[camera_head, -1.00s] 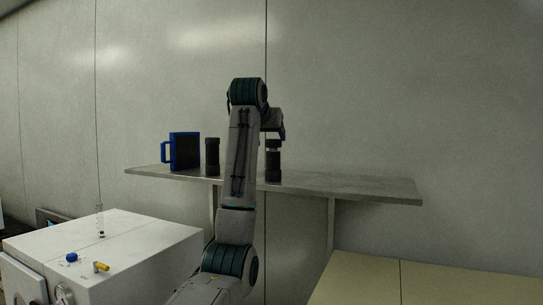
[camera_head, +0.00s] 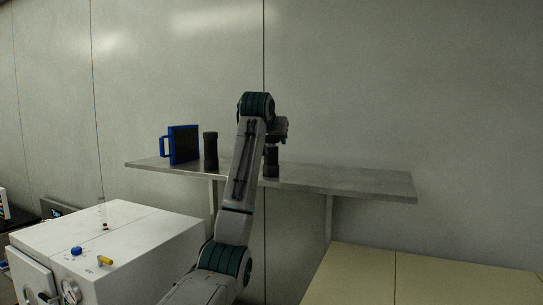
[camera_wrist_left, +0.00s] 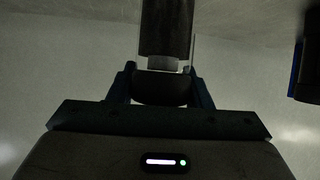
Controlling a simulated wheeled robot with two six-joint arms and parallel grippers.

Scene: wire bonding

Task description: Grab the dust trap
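Two dark upright cylinders stand on the wall shelf; I cannot tell by label which is the dust trap. One dark cylinder (camera_head: 271,162) is under my left gripper (camera_head: 279,127). The wrist view shows this cylinder (camera_wrist_left: 166,28) with a pale band near its end and a dark end cap. The fingers of my left gripper (camera_wrist_left: 163,85) lie on both sides of that cap. Whether they press on it is too dark to tell. The other cylinder (camera_head: 210,152) stands to the left, apart from my arm. My right gripper is not in view.
A blue-framed dark panel with a handle (camera_head: 183,145) stands at the shelf's left end. The shelf (camera_head: 350,181) is bare to the right. A white machine (camera_head: 150,235) with small knobs stands below left, and a pale yellow surface (camera_head: 420,278) lies below right.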

